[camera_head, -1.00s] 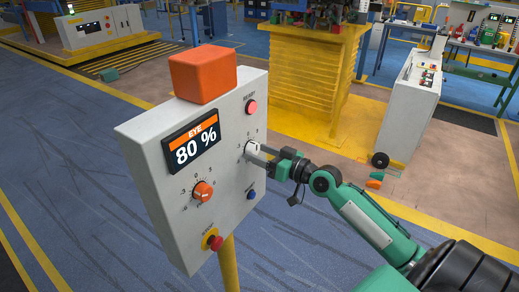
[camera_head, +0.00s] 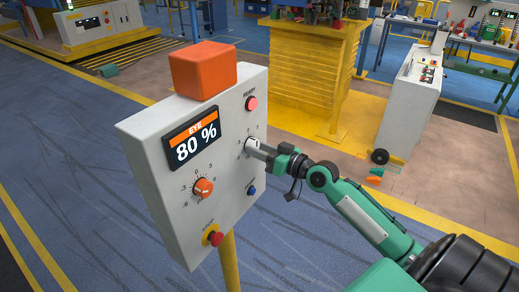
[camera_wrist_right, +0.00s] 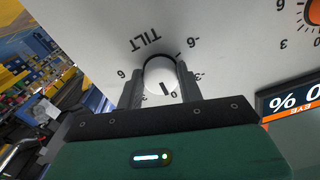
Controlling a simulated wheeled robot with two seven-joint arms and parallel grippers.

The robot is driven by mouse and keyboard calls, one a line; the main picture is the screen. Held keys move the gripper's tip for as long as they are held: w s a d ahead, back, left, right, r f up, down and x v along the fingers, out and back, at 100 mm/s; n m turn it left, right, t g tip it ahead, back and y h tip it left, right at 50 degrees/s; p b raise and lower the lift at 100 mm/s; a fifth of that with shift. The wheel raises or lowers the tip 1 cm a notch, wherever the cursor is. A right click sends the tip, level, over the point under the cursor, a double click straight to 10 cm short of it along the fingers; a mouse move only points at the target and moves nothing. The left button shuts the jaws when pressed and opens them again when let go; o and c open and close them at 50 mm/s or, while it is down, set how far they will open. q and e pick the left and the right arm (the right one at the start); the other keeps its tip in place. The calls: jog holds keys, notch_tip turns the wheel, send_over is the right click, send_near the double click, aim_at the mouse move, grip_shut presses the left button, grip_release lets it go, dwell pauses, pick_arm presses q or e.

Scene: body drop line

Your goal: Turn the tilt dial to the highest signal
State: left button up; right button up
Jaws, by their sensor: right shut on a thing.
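The white tilt dial (camera_head: 252,144) sits on the right part of a pale control panel (camera_head: 152,148). It also shows in the right wrist view (camera_wrist_right: 160,76), with the word TILT and a number scale around it; its dark pointer mark is near 0. My right gripper (camera_head: 258,149) is shut on the dial, with one finger on each side of it in the wrist view (camera_wrist_right: 160,84). The panel's display (camera_head: 192,140) reads EYE 80 %. My left gripper is not in view.
An orange knob (camera_head: 203,188) is below the display. A lit red button (camera_head: 251,104), a blue button (camera_head: 251,191) and a red stop button (camera_head: 215,238) are also on the panel. An orange box (camera_head: 203,72) tops it. A grey cabinet (camera_head: 408,110) stands behind my right arm.

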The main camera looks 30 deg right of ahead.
jog(key=m+p, duration=0.2)
jog(key=m, duration=0.4)
jog(key=shift+a+r, duration=0.1)
jog(key=shift+r, duration=0.05)
jog(key=shift+m, duration=0.4)
jog(key=o, duration=1)
jog(key=b+v, duration=0.7)
jog(key=v, duration=0.7)
jog(key=shift+w, duration=0.15)
